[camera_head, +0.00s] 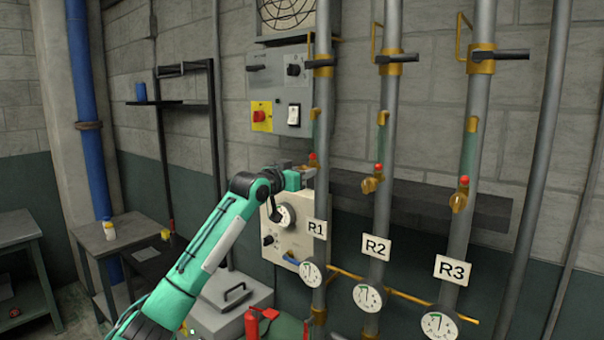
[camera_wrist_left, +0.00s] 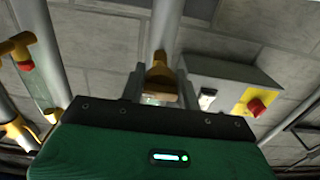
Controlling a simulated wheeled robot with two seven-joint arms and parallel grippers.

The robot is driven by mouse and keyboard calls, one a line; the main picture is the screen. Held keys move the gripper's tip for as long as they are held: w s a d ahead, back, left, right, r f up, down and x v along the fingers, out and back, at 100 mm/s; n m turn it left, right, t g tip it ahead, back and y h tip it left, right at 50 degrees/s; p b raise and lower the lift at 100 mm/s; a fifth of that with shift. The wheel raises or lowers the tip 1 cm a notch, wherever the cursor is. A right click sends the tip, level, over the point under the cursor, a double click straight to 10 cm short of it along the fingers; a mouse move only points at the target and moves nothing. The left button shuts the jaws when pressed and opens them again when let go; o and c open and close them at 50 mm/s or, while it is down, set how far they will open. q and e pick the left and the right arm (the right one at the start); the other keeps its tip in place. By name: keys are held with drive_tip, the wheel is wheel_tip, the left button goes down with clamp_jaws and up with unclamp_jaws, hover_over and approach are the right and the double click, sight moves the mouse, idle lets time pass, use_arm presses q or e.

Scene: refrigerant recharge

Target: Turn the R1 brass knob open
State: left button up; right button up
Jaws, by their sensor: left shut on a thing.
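The R1 pipe, with its white R1 label (camera_head: 317,229), is the leftmost of three labelled pipes in the head view. My left gripper (camera_head: 304,172) reaches it from the left, just below a small red cap (camera_head: 313,159). In the left wrist view, the R1 brass knob (camera_wrist_left: 160,77) sits between the two fingers of my left gripper (camera_wrist_left: 160,92), which is shut on it. In the head view the gripper mostly hides this knob. How far the knob is turned cannot be told. My right gripper is not in view.
The R2 brass knob (camera_head: 369,185) and R3 brass knob (camera_head: 458,201) stand to the right on their pipes. Round gauges, such as the R1 gauge (camera_head: 311,273), are below. A grey switch box (camera_head: 279,88) is on the wall behind. A red bottle (camera_head: 251,324) stands low in front.

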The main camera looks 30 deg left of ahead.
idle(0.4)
use_arm(q)
drive_tip(key=o, duration=1)
drive_tip(key=shift+c, duration=0.2)
drive_tip(key=shift+s+f+b, duration=0.15)
drive_tip(key=shift+s+b, duration=0.25)
drive_tip(key=shift+s, duration=0.1)
drive_tip(key=s+a+b, duration=0.1)
drive_tip(key=s+b, duration=0.5)
drive_tip(key=s, duration=0.6)
drive_tip(key=shift+s, duration=0.4)
